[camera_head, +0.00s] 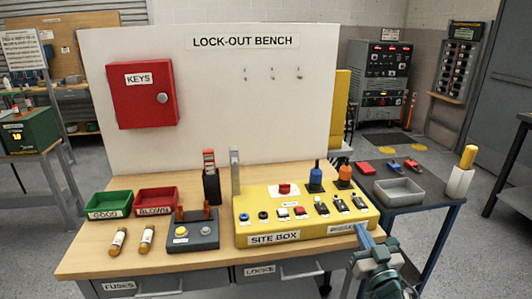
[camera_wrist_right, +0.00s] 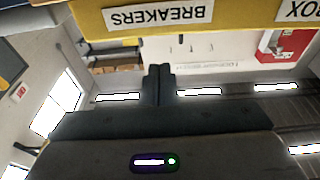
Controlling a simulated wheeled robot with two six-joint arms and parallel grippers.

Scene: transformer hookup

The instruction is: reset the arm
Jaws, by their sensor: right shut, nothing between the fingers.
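My right gripper (camera_head: 368,240) is at the front right corner of the bench, in front of the yellow site box (camera_head: 262,228). In the right wrist view its two dark fingers (camera_wrist_right: 158,72) are together, with nothing between them. The box's yellow edge with the BREAKERS label (camera_wrist_right: 153,17) crosses the top of that view, upside down. My left gripper is in neither view.
The wooden bench (camera_head: 85,262) also holds a green bin (camera_head: 110,204), a red bin (camera_head: 156,201), two fuses (camera_head: 118,241) and a grey test block (camera_head: 192,231). A side table with a grey tray (camera_head: 400,192) stands at the right.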

